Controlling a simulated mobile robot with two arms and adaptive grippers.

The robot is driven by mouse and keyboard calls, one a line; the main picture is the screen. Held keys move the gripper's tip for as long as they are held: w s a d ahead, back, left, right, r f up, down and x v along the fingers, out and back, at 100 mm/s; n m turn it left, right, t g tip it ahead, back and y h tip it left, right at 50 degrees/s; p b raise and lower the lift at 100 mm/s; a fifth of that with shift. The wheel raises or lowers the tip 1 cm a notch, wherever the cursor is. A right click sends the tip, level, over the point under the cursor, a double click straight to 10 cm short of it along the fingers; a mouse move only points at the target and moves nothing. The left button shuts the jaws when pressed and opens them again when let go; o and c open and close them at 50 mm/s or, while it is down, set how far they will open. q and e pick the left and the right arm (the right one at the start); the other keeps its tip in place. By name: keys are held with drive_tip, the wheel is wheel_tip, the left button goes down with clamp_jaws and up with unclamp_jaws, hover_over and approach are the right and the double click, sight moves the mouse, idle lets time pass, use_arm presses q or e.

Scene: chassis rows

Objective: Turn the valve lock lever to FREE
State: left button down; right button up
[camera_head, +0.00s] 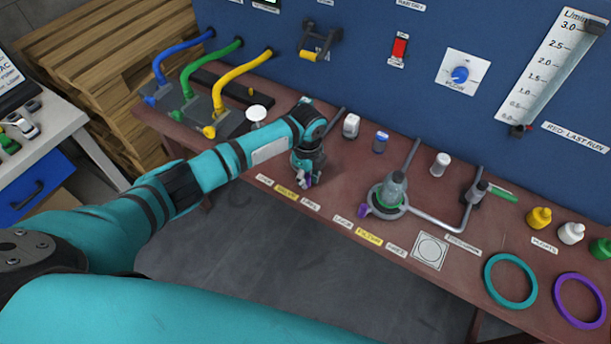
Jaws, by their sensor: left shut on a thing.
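My left gripper (304,178) points down at the bench front and is shut on a small purple lever (309,181). The gripper hides most of the lever and the fitting it belongs to. In front of it lie a small white label (265,180), a yellow label (286,190) and another white label (310,203), too small to read surely. I cannot tell which way the lever points. My right gripper is out of view.
A similar fixture with a bottle (393,188) and purple tab (364,210) stands to the right, beside a grey pipe (437,222). A white container (351,126) and a blue-capped one (380,142) stand behind. Colored hoses (240,72) are at left.

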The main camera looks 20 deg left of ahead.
sight(308, 175)
use_arm(q)
drive_tip(key=shift+w+r, duration=0.1)
drive_tip(key=c, duration=1.2)
unclamp_jaws()
wheel_tip(308, 175, up, 12)
drive_tip(key=shift+f, duration=0.1)
